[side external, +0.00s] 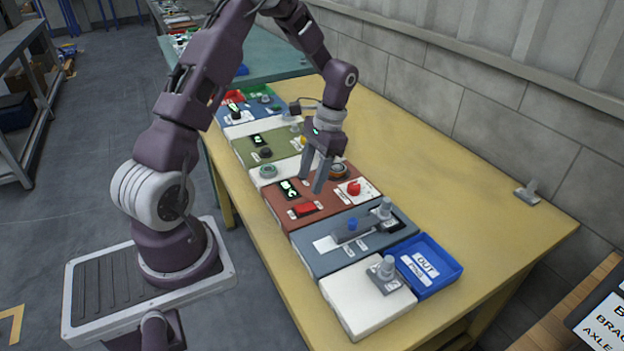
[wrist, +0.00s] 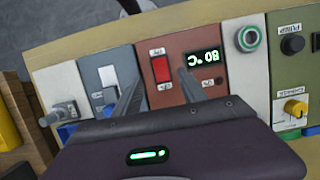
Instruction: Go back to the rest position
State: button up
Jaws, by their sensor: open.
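My gripper (side external: 318,172) is open and empty, its fingers pointing down over the brick-red panel (side external: 325,222) in the side external view. In the wrist view the two fingertips of my gripper (wrist: 157,82) show apart, above the same red panel (wrist: 182,42). A red rocker switch (wrist: 160,69) and a lit green display (wrist: 204,57) show between and beside the fingers. The fingers appear above the panel; whether they touch anything is hard to tell.
A red knob (side external: 354,188) rises from the red panel. A blue-grey panel (side external: 325,262) with a slider, a white panel (side external: 345,308) with a lever and a blue tray (side external: 455,268) lie nearer the camera. Green and blue panels extend behind. The yellow table's (side external: 450,180) right side is mostly clear.

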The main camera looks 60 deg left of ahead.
jog(key=s+d+r+t+y, duration=0.1)
jog(key=s+d+r+t, duration=0.1)
jog(key=d+r, duration=0.45)
jog(key=s+d+r+t+y, duration=0.1)
jog(key=s+d+r+t, duration=0.15)
jog(key=r, duration=0.65)
jog(key=s+d+r+t+h, duration=0.2)
jog(key=s+d+r+t, duration=0.2)
jog(key=s+d, duration=0.5)
jog(key=s+r, duration=0.2)
jog(key=s, duration=0.1)
jog(key=shift+s+d, duration=0.2)
jog(key=shift+s, duration=0.15)
